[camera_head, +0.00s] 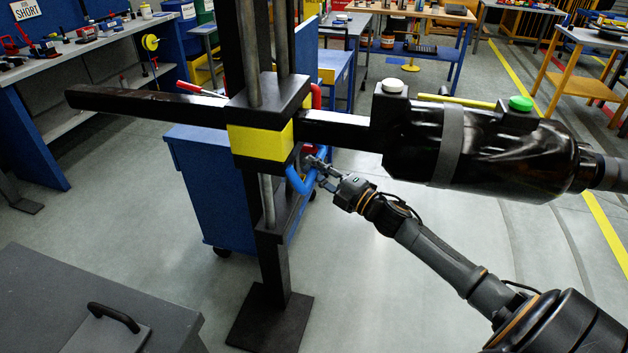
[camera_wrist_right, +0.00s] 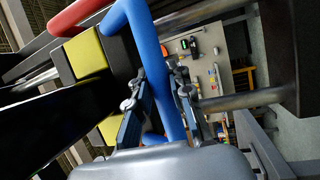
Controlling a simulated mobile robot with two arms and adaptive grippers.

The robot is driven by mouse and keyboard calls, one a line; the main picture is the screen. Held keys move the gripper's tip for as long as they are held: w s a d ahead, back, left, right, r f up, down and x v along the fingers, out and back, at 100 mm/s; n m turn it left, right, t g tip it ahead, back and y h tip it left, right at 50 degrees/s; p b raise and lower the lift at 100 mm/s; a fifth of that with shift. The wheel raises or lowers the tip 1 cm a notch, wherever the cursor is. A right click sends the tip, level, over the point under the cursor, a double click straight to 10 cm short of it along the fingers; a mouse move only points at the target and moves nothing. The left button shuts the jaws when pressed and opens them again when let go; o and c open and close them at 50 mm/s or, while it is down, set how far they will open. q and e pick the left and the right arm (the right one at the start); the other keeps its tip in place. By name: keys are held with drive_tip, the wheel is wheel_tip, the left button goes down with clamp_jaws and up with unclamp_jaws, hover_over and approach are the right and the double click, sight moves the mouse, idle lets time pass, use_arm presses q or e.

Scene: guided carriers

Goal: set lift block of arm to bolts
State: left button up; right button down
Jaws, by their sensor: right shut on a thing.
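The lift block (camera_head: 262,140) is a black and yellow carrier on two upright steel rods of a black stand. A long black horizontal arm (camera_head: 150,103) passes through it, with a dark cylindrical body (camera_head: 480,150) at its right end. A blue handle (camera_head: 296,181) hangs at the block's lower right, and a red handle (camera_head: 316,96) is at its upper right. My right gripper (camera_head: 318,172) is shut on the blue handle. In the right wrist view the two fingers (camera_wrist_right: 160,105) sit either side of the blue bar (camera_wrist_right: 160,70). My left gripper is not seen.
The stand's black base plate (camera_head: 268,320) is on the floor. A blue cabinet (camera_head: 210,190) stands close behind it. A grey surface with a black handle (camera_head: 110,318) is at the lower left. A bench with tools (camera_head: 80,45) is at the far left.

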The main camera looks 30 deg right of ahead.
sight(313, 114)
wheel_tip(313, 114, up, 13)
drive_tip(key=p, duration=0.6)
use_arm(q)
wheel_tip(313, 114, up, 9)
drive_tip(key=p, duration=0.1)
use_arm(e)
drive_tip(key=shift+r, duration=0.65)
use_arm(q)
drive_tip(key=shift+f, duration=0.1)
use_arm(e)
drive_tip(key=c, duration=1.3)
unclamp_jaws()
drive_tip(key=shift+s, duration=0.1)
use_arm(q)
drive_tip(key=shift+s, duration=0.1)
use_arm(e)
drive_tip(key=shift+o, duration=0.5)
drive_tip(key=shift+s+r, duration=0.1)
